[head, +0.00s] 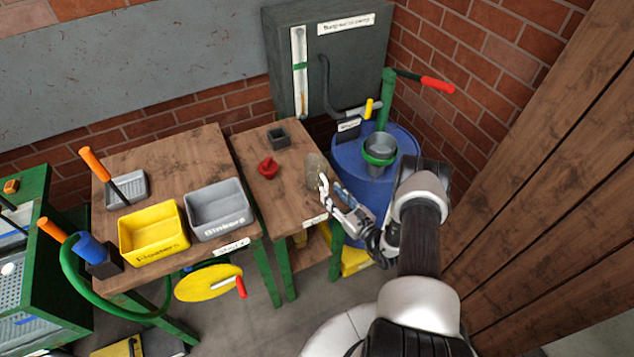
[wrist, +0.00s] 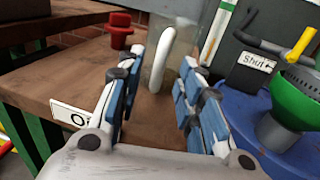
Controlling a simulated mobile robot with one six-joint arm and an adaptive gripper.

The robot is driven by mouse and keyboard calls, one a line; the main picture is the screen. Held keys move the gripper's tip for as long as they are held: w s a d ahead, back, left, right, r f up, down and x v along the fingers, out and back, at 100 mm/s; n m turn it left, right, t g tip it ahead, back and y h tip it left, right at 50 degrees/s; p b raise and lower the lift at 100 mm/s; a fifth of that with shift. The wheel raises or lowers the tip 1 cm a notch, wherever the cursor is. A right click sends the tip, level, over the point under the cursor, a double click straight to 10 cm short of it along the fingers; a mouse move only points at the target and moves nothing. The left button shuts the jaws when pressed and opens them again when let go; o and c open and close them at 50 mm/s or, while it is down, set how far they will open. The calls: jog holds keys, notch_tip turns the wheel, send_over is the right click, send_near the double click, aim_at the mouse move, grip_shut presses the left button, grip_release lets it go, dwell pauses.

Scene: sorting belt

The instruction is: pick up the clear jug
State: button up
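The clear jug (head: 314,171) stands at the right edge of the narrow wooden table, see-through and hard to make out in the head view. In the wrist view, its pale upright handle (wrist: 163,58) faces me, with the glassy body behind it. My gripper (head: 330,190) is just right of the jug at about the table edge. In the wrist view, my gripper (wrist: 160,82) is open, with the blue-padded fingers wide apart. The handle shows between the fingertips, seemingly at or just beyond them. I cannot tell whether they touch it.
A red object (head: 268,167) and a dark square cup (head: 279,138) share the narrow table (head: 258,196). A blue barrel (head: 350,178) with a green-rimmed funnel (head: 379,150) stands right of it. A grey cabinet (head: 340,70) is behind. Yellow (head: 153,259) and grey (head: 219,230) bins stand left.

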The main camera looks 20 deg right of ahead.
aim_at(326, 189)
jog(key=x, duration=0.4)
jog(key=shift+b, duration=0.3)
jog(key=shift+c, duration=0.5)
grip_shut()
